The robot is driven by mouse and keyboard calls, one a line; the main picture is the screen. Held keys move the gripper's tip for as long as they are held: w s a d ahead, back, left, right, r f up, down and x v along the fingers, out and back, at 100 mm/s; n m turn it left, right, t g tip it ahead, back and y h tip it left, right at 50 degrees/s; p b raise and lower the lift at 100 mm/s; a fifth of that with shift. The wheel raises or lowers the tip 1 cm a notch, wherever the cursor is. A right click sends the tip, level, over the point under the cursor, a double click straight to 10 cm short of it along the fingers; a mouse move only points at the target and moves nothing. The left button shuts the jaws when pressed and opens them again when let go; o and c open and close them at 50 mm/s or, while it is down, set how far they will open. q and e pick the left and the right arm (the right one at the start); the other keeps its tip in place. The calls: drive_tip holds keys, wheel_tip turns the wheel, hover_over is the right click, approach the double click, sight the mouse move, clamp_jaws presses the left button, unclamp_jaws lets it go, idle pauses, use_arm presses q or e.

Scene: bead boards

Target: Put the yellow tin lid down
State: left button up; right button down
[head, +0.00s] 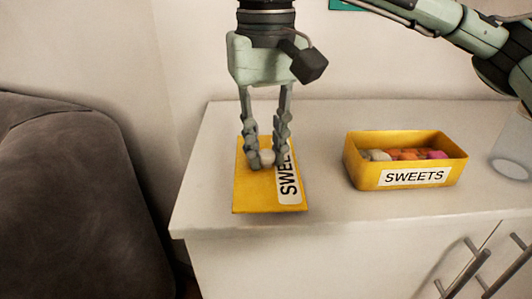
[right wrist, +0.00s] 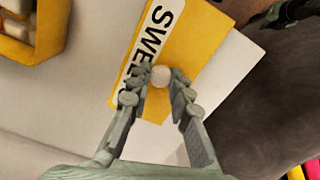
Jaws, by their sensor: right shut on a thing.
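The yellow tin lid (head: 250,196) is a flat yellow rectangle with a white SWEETS label and a round white knob (head: 267,157). In the head view it appears at the left end of the white cabinet top; I cannot tell whether it touches the surface. My right gripper (head: 266,160) points down over it, its fingers shut on the knob. The right wrist view shows the lid (right wrist: 195,45) with the knob (right wrist: 160,76) between the fingertips (right wrist: 160,92). The yellow tin (head: 365,174), labelled SWEETS, stands open to the right with sweets inside. My left gripper is not in view.
The white cabinet top (head: 330,205) is clear between lid and tin. A wall rises behind.

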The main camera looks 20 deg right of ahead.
sight(266, 152)
drive_tip(key=shift+f, duration=0.7)
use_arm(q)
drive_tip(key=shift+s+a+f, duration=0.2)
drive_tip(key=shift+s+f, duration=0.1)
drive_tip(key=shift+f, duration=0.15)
use_arm(e)
drive_tip(key=shift+f, duration=0.2)
drive_tip(key=shift+f, duration=0.1)
drive_tip(key=c, duration=1.4)
unclamp_jaws()
drive_tip(key=shift+r, duration=0.35)
wheel_tip(266, 152, up, 10)
drive_tip(key=shift+f, duration=0.1)
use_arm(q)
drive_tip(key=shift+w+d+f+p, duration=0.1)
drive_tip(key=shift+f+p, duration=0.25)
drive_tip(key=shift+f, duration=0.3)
use_arm(e)
drive_tip(key=shift+r, duration=0.95)
